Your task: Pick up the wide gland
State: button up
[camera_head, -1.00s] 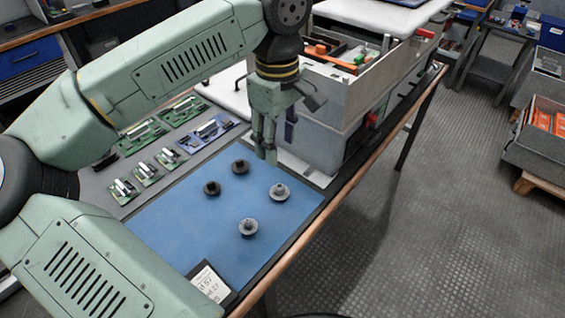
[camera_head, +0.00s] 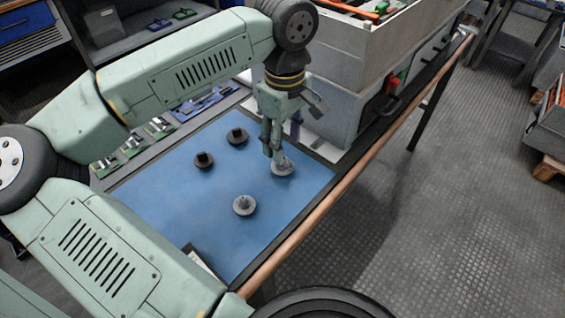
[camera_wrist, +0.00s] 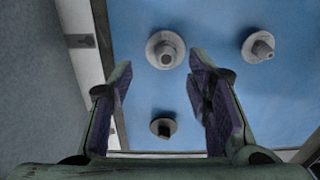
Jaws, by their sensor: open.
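Several round glands with raised centres stand on a blue mat (camera_head: 165,205). One grey gland (camera_head: 285,169) is at the mat's right side, a second grey gland (camera_head: 244,206) nearer the front. Two dark glands (camera_head: 204,160) (camera_head: 237,136) are farther back and left. My gripper (camera_head: 272,153) points down at the right grey gland, open and empty, its tips partly covering it. In the wrist view this gland (camera_wrist: 166,50) appears just beyond and between the fingertips, its flange slightly larger than the other grey gland's (camera_wrist: 259,46). Contact cannot be told.
A grey bin (camera_head: 340,60) stands on the bench behind and right of my gripper. Circuit boards (camera_head: 205,102) lie along the mat's back left edge. A white label (camera_head: 203,262) is at the front. The bench's wooden edge (camera_head: 330,205) runs along the right.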

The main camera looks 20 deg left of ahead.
aim_at(283, 165)
jog(key=f, duration=0.2)
jog(key=f+p, duration=0.1)
jog(key=f, duration=0.2)
jog(key=shift+s+f, duration=0.3)
jog(key=shift+s, duration=0.05)
jog(key=shift+c, duration=0.2)
jog(key=c, duration=0.7)
